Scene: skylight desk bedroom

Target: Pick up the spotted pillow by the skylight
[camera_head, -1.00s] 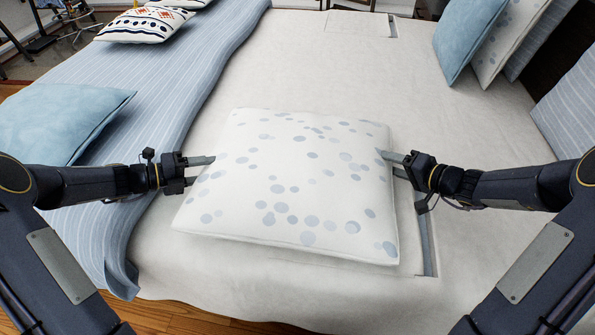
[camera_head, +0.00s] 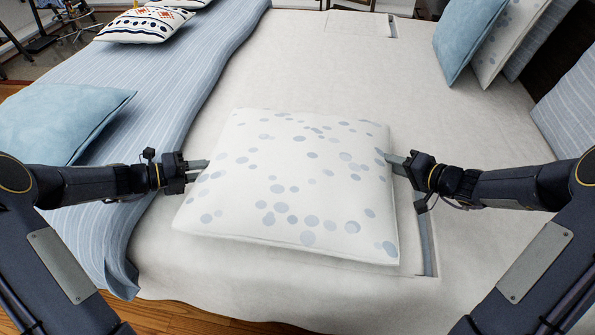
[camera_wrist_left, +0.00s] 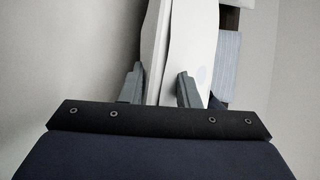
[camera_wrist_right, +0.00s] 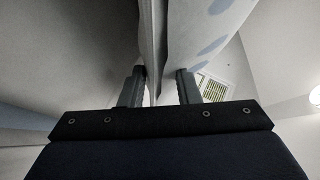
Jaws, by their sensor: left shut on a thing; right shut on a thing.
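The spotted pillow (camera_head: 290,180), white with grey-blue dots, lies flat on the pale bed (camera_head: 310,65) between my two arms. My left gripper (camera_head: 204,166) is shut on its left edge. My right gripper (camera_head: 389,163) is shut on its right edge. In the left wrist view the pillow's edge (camera_wrist_left: 178,50) runs between the two fingers. In the right wrist view the pillow (camera_wrist_right: 190,35) also passes between the fingers. The fingertips are partly hidden by the pillow in the head view.
A blue striped blanket (camera_head: 185,75) covers the bed's left side, with a light blue pillow (camera_head: 60,120) and a patterned pillow (camera_head: 145,25) on it. More pillows, one blue (camera_head: 470,40), lean at the upper right.

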